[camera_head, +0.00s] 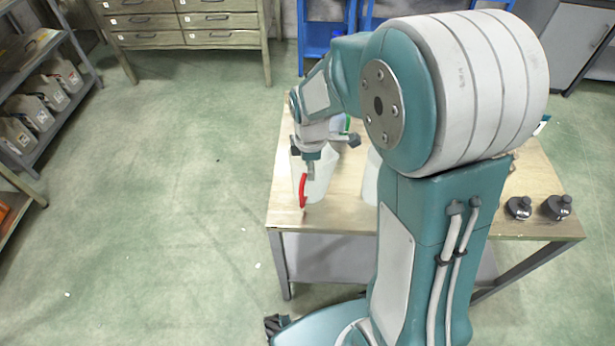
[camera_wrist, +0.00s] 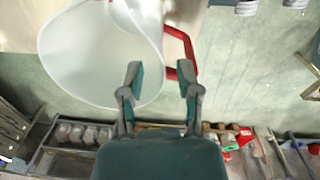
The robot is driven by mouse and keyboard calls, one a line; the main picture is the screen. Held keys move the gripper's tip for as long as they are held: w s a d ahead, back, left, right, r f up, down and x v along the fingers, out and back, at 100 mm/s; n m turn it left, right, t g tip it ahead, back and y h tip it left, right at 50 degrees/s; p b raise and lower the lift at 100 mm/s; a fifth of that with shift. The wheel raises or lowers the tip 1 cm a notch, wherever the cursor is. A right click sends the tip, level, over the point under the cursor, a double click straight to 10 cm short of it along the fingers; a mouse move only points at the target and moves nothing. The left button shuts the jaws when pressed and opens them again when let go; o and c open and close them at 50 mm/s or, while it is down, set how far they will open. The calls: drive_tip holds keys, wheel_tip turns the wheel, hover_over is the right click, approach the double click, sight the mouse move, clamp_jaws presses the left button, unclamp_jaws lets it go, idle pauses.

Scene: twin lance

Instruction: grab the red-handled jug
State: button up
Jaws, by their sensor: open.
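The white jug (camera_head: 320,183) with a red handle (camera_head: 303,191) stands near the left edge of the wooden table (camera_head: 345,214). In the wrist view, the jug (camera_wrist: 90,55) fills the upper left and its red handle (camera_wrist: 187,47) sticks out to the right. My gripper (camera_wrist: 160,72) is open with no object clamped. Its left finger overlaps the jug's rim in the picture, and its right finger overlaps the lower end of the handle. I cannot tell whether they touch. In the head view, my gripper (camera_head: 311,165) is right above the jug, its fingertips partly hidden.
Another white vessel (camera_head: 370,180) stands right of the jug, mostly hidden by my arm. Two black weights (camera_head: 519,208) (camera_head: 558,207) sit at the table's right. A shelf with jugs (camera_head: 50,95) is at left; drawers (camera_head: 180,22) stand behind. The left floor is clear.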

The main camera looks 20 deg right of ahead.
sight(311, 190)
drive_tip(key=f, duration=0.5)
drive_tip(key=shift+d, duration=0.3)
drive_tip(key=shift+a, duration=0.1)
clamp_jaws()
